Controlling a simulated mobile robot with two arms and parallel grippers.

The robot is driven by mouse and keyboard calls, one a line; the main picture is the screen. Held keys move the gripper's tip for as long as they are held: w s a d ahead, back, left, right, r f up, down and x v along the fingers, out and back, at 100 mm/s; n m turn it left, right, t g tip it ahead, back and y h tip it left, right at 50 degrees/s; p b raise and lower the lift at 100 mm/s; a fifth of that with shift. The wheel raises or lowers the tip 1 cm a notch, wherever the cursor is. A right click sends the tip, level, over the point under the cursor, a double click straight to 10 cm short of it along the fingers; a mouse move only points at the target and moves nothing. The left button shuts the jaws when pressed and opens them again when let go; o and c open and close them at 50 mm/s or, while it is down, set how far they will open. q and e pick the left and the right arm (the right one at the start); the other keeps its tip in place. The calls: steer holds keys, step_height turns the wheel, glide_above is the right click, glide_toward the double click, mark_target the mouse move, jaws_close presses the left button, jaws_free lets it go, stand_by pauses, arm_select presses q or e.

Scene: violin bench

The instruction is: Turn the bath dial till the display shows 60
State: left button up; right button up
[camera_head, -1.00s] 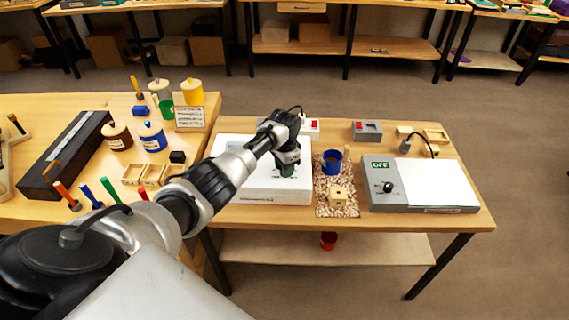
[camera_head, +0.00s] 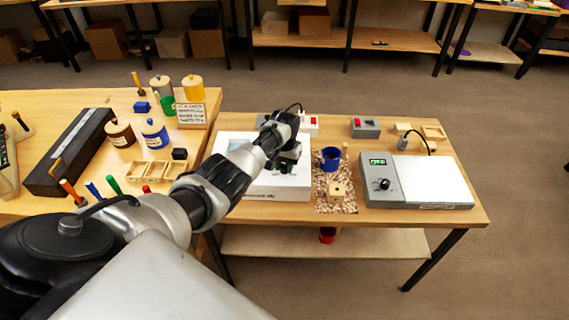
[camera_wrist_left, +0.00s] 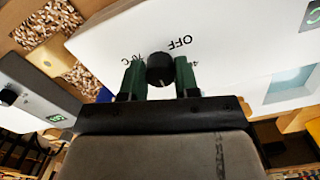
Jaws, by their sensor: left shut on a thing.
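A white box (camera_head: 262,190) stands on the bench at the left, partly hidden by my left arm. In the left wrist view its white top (camera_wrist_left: 225,30) carries a black dial (camera_wrist_left: 160,70) with "OFF" and other marks around it. My left gripper (camera_wrist_left: 160,78) has its green fingers on both sides of this dial and is shut on it. A small green display (camera_wrist_left: 313,16) shows at the wrist view's edge, cut off and unreadable. My right gripper is not in view.
A grey device (camera_head: 383,199) with its own knob, a lit green display and a white plate stands at the right. A blue cup (camera_head: 331,159) and a wooden block (camera_head: 337,191) are on a speckled mat between. Jars stand on the left table.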

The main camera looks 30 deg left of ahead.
mark_target(284, 166)
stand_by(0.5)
arm_select(q)
steer(key=o, duration=0.9)
steer(key=shift+r, duration=0.1)
steer(key=shift+r, duration=0.3)
step_height(284, 166, up, 10)
steer(key=shift+r, duration=0.1)
